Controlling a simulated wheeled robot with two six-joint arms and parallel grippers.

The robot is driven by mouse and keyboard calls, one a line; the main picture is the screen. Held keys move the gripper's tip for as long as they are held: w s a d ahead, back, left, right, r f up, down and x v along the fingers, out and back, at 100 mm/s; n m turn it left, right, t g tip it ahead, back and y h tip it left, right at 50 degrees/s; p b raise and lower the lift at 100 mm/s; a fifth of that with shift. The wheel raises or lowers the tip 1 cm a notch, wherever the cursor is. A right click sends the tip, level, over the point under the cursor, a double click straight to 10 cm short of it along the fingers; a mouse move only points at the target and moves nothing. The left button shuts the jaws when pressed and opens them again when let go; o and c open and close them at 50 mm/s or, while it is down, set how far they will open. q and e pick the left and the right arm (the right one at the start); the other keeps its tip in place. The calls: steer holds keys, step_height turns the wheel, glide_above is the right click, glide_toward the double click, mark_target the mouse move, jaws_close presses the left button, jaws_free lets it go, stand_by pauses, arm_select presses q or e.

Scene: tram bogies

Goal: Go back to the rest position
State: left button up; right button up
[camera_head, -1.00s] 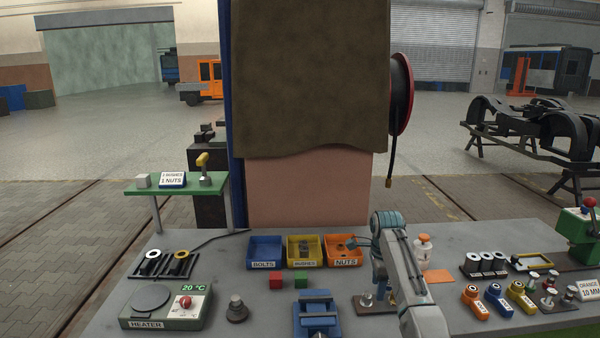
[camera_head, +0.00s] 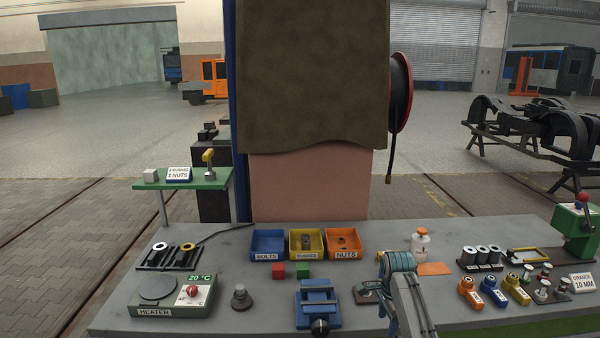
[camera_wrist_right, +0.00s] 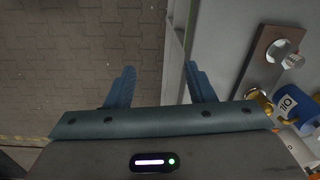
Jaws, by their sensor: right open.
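My right arm comes in at the lower middle of the head view, at the front part of the workbench (camera_head: 250,318). My right gripper points down and is partly hidden by its own wrist there. In the right wrist view my right gripper (camera_wrist_right: 160,84) has its two blue fingers apart with nothing between them. Under the fingers are paved floor and the bench edge. My left gripper is not in view.
A blue vise (camera_head: 318,305) stands left of my right arm, near a brown plate (camera_head: 366,294) with a metal fitting. Bins for bolts (camera_head: 267,256), bushes (camera_head: 306,256) and nuts (camera_head: 346,255) stand behind. Open floor lies in front.

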steer(key=s+d+f+n, duration=0.1)
steer(key=s+f+n, duration=0.25)
steer(key=s, duration=0.35)
steer(key=s+d+f+n+t, duration=0.15)
steer(key=s+f, duration=0.25)
steer(key=s, duration=0.4)
steer(key=s+d+f+n, duration=0.1)
steer(key=s+f+n, duration=0.2)
steer(key=s, duration=0.4)
steer(key=s+r+n+t, duration=0.1)
steer(key=s+r+n, duration=0.3)
steer(key=s, duration=0.8)
steer(key=s+r+n+t, duration=0.1)
steer(key=s+r+n, duration=0.3)
steer(key=s, duration=0.9)
step_height(320, 180, down, 39)
steer(key=d+g+b, duration=0.2)
steer(key=b, duration=0.4)
arm_select(q)
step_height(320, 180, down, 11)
steer(key=b, duration=0.4)
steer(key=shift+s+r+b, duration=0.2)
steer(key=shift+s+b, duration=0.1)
arm_select(e)
steer(key=s+d+f, duration=0.1)
steer(key=s+f, duration=1.7)
steer(key=f, duration=0.4)
steer(key=shift+s+d+g+h, duration=0.15)
steer(key=shift+d+g+h, duration=0.15)
steer(key=shift+g, duration=0.15)
